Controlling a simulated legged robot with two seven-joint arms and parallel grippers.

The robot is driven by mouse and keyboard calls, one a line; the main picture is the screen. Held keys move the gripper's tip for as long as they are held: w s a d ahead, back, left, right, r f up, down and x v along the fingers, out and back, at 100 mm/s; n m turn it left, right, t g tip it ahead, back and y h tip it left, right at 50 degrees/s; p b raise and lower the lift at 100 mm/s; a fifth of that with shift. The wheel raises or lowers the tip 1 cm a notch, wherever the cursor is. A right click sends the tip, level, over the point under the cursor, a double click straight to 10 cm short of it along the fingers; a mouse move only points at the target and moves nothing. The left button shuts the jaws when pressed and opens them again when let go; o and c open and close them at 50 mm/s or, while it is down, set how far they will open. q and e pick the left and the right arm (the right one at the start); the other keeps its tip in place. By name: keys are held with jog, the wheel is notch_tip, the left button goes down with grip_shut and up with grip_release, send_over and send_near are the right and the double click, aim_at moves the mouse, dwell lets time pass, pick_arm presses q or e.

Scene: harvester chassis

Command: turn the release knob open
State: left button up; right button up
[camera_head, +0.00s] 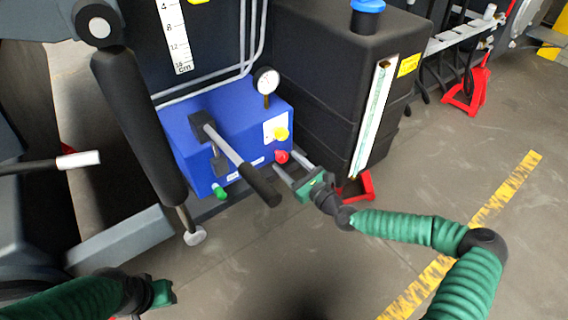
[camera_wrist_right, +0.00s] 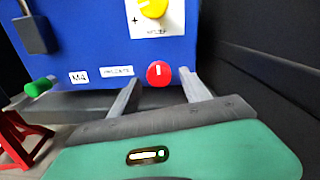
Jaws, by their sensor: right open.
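A red round knob (camera_head: 281,156) with a white mark sits low on the front of the blue box (camera_head: 232,130); I take it as the release knob. In the right wrist view the red knob (camera_wrist_right: 160,74) shows between the fingertips, its white mark upright. My right gripper (camera_head: 287,163) is open at the knob, its two fingers (camera_wrist_right: 163,79) pointing at the blue face. I cannot tell whether they touch the knob. My left gripper (camera_head: 161,293) is at the bottom left, away from the box; its jaws cannot be made out.
A yellow knob (camera_head: 281,133) sits above the red one and a green knob (camera_head: 220,192) lower left. A black-handled lever (camera_head: 245,170) juts from the box, left of my right gripper. A black tank (camera_head: 330,75) stands close on the right. Floor in front is clear.

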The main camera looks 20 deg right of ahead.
jog(key=shift+x, duration=1.35)
grip_shut()
